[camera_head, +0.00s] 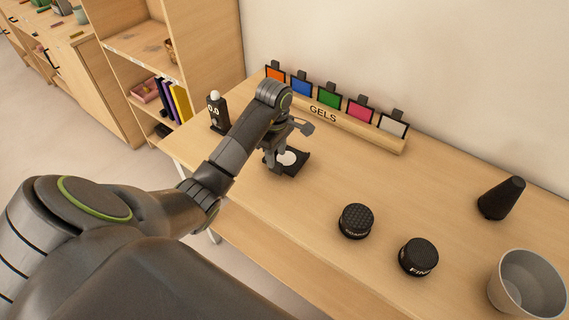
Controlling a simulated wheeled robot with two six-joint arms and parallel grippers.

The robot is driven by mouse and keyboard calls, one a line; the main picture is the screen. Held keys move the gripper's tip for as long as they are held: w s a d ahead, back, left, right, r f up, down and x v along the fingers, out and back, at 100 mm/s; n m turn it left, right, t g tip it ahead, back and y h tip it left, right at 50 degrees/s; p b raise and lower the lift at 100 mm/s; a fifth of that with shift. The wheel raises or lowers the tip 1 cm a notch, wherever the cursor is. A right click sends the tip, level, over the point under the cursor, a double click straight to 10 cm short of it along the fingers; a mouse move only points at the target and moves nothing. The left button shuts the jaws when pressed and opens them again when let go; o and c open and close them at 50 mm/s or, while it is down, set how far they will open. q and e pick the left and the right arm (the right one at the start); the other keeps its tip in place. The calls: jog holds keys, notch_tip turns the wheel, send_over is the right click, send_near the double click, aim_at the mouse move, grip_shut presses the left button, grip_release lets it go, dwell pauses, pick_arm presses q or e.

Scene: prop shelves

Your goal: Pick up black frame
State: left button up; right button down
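A flat black frame (298,165) with a white round middle lies on the wooden table in the middle of the view. My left gripper (273,158) points down at the frame's left side, very close to it. The gripper hides part of the frame. I cannot tell whether the fingers touch it or are open or shut. My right gripper is out of view.
Behind stands a wooden GELS rack (350,124) with several coloured cards. A black device (217,112) stands left of my arm. Two black round caps (356,221) (419,257), a black cone (501,198) and a metal cup (527,285) are on the right. The table between is clear.

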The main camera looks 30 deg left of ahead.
aim_at(276, 162)
pick_arm(q)
jog(key=shift+w+a+f+b, duration=0.1)
jog(key=shift+a+f+b, duration=0.1)
jog(key=shift+f+b, duration=0.8)
jog(key=shift+f+p, duration=0.45)
jog(key=shift+f, duration=0.9)
grip_shut()
